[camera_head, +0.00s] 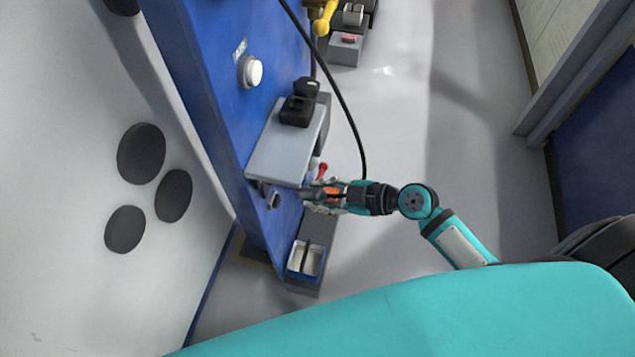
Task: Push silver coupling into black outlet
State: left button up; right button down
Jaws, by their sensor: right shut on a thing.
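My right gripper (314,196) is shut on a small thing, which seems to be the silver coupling. The fingers hide most of it, so its outline cannot be made out. The gripper points left toward the blue panel (215,95). The black outlet (274,198) looks like the small dark round fitting low on that panel, just left of the fingertips. A gap shows between the fingertips and this fitting. My left gripper is not in view.
A grey box (285,145) with a black device (299,105) on top juts from the panel above the gripper. A red-tipped part (321,168) is close above the gripper. Floor to the right is clear.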

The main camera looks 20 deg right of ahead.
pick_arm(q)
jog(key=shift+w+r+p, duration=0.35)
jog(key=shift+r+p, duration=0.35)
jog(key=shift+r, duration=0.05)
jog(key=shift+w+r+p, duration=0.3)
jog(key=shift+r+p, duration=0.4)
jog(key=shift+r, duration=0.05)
pick_arm(e)
jog(key=w+a+t, duration=0.1)
jog(key=w+a, duration=0.2)
jog(key=w, duration=0.2)
jog(key=shift+a+f+m, duration=0.3)
jog(key=shift+a+m, duration=0.1)
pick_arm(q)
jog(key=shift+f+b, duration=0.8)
pick_arm(e)
jog(key=shift+f, duration=0.1)
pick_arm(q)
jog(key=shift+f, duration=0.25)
pick_arm(e)
jog(key=shift+w+a, duration=0.25)
jog(key=shift+a, duration=0.2)
jog(key=c, duration=0.9)
grip_release()
